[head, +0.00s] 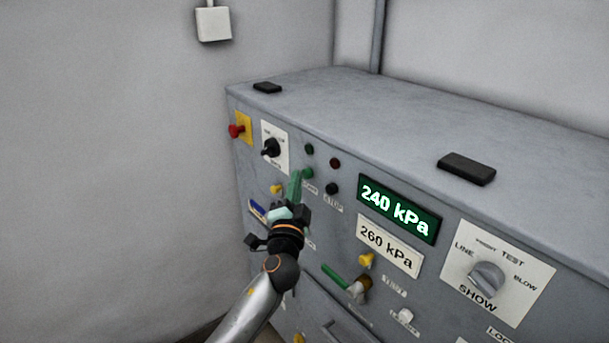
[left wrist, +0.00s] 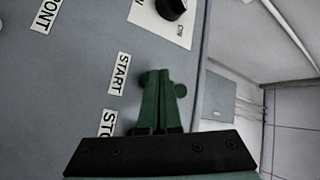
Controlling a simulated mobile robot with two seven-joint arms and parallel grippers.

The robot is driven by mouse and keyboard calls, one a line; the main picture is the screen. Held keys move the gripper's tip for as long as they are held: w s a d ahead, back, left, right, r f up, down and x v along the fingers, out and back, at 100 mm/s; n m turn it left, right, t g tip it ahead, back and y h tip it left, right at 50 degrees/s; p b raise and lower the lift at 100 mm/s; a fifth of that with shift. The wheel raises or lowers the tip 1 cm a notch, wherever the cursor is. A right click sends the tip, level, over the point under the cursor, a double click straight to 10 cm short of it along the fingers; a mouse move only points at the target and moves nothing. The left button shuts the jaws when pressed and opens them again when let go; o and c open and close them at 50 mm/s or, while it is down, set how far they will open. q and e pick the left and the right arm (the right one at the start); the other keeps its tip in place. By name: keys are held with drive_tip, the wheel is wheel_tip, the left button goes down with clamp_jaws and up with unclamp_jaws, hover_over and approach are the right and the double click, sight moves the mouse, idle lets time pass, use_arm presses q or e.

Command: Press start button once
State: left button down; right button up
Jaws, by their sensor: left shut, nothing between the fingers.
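The green start button (head: 308,174) sits on the upper left of the grey panel front, above its START label (head: 310,187). In the left wrist view the button (left wrist: 145,78) shows partly, beside the fingertips, with the START label (left wrist: 119,74) to its left. My left gripper (head: 296,174) has green fingers that are shut and empty. Its tips are at the button, just left of it in the head view. I cannot tell whether they touch it. The fingers hide part of the button in the left wrist view. My right gripper is not in view.
A dark green lamp (head: 309,149) sits above the button. A dark stop button (head: 332,189) and dark red lamp (head: 335,163) are to the right. A black selector knob (head: 271,148) and red knob (head: 236,131) are to the left. The display (head: 398,209) reads 240 kPa.

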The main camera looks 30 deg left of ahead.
use_arm(q)
drive_tip(key=shift+w+d+b, duration=0.2)
drive_tip(key=shift+w+b, duration=0.1)
drive_tip(key=shift+w, duration=0.15)
idle(0.5)
drive_tip(key=shift+s, duration=0.1)
drive_tip(key=shift+s+a, duration=0.35)
drive_tip(key=shift+s, duration=0.45)
drive_tip(key=s, duration=0.1)
drive_tip(key=s+a, duration=0.1)
drive_tip(key=s, duration=0.1)
drive_tip(key=s+a+p, duration=0.1)
drive_tip(key=shift+s, duration=0.3)
idle(0.8)
